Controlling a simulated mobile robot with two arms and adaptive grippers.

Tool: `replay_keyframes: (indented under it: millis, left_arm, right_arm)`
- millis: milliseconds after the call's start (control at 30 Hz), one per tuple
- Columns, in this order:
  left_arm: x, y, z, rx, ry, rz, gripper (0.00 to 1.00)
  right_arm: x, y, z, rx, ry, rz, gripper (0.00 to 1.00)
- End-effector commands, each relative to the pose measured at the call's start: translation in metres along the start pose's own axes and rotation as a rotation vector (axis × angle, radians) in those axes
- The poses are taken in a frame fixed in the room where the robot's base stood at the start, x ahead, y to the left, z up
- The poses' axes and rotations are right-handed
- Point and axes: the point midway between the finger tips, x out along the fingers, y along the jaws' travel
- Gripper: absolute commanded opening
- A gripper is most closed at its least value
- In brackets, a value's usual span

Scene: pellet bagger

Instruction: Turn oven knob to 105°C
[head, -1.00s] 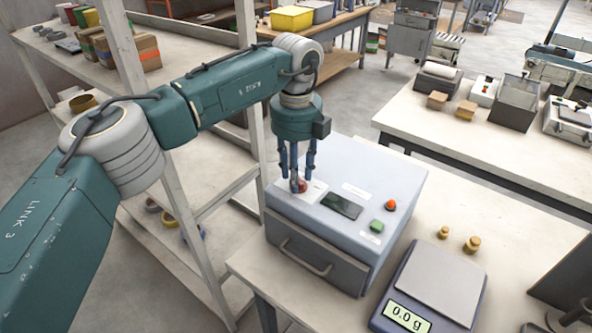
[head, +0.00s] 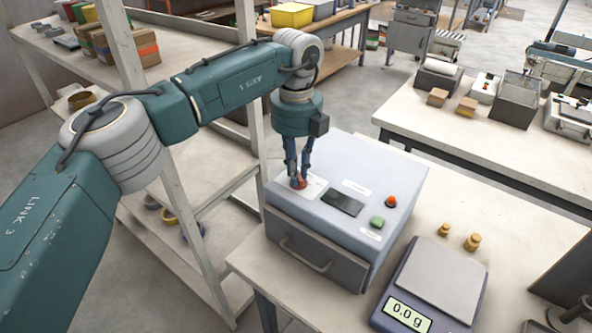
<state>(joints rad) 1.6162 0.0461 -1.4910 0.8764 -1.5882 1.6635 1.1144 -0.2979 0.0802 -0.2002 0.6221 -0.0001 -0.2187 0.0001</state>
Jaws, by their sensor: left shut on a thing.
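The oven (head: 340,235) is a grey-blue box with a drawer-like front and a bar handle, standing on the table. Its red knob (head: 300,183) sits on a white dial plate (head: 313,189) at the left of the top panel. My left gripper (head: 298,180) points down from above and is shut on the knob, with its fingers partly hiding it. The dial marks are too small to read. A dark display (head: 342,202) beside the dial shows no readable figures. My right gripper is not in view.
A red button (head: 390,202) and a green button (head: 377,222) are on the oven top. A shelf rack (head: 215,200) stands close on the left.

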Motion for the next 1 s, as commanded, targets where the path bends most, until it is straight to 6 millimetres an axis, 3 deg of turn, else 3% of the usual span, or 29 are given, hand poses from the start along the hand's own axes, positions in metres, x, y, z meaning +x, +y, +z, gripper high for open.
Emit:
replay_keyframes:
  millis: [1000]
  left_arm:
    - [-0.0024, -0.0062, 0.0025, 0.941, -0.003, -0.001, 0.0]
  right_arm:
    - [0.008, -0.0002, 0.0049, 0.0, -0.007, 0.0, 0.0]
